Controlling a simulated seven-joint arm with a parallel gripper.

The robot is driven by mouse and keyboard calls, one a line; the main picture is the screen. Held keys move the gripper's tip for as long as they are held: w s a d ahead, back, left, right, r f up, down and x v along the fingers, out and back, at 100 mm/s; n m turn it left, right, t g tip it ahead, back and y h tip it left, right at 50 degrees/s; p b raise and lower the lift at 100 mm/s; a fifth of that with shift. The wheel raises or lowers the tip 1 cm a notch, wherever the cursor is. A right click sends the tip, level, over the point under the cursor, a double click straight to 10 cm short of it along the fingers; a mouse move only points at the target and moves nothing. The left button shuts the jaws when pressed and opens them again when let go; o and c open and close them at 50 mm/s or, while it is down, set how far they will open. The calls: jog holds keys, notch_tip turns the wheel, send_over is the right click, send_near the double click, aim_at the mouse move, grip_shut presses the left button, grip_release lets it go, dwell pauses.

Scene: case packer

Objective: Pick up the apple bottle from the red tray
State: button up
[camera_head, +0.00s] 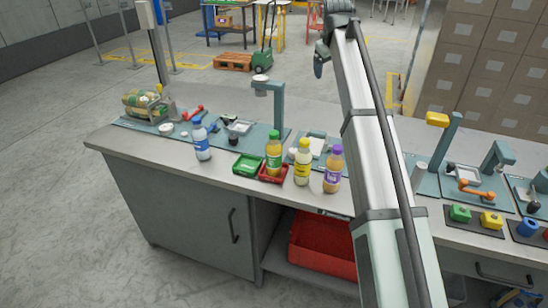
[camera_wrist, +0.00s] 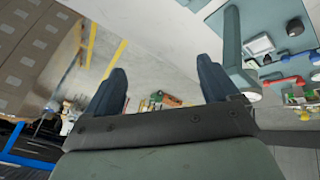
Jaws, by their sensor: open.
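In the head view my gripper end (camera_head: 321,58) is raised at the far end of my arm, well beyond and above the bench, far from the bottle. The wrist view does not show the bottle or the tray.
A yellow bottle (camera_head: 302,164) and a purple-labelled bottle (camera_head: 332,172) stand close right of the red tray. An empty green tray (camera_head: 248,163) adjoins its left. A blue-capped bottle (camera_head: 201,142) is farther left. A teal post (camera_head: 279,108) rises behind. The front left bench is clear.

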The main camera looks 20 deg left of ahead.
jog(key=s+a+f+n+g, duration=0.3)
jog(key=s+a, duration=0.4)
jog(key=a, duration=0.1)
jog(key=n+g, duration=0.3)
jog(key=n, duration=0.3)
send_over(274, 133)
notch_tip(274, 133, down, 4)
jog(key=shift+h, duration=0.4)
jog(key=f, duration=0.8)
jog(key=shift+w+a+f, duration=0.15)
jog(key=shift+w+a, duration=0.15)
jog(key=shift+w, duration=0.1)
jog(key=shift+s+d+f, duration=0.1)
jog(key=shift+s+f, duration=0.05)
jog(key=shift+f, duration=1.15)
jog(key=shift+s+d+f, duration=0.1)
jog(key=shift+s+f, duration=0.05)
jog(key=shift+f, duration=1.1)
jog(key=shift+c, duration=0.2)
grip_shut()
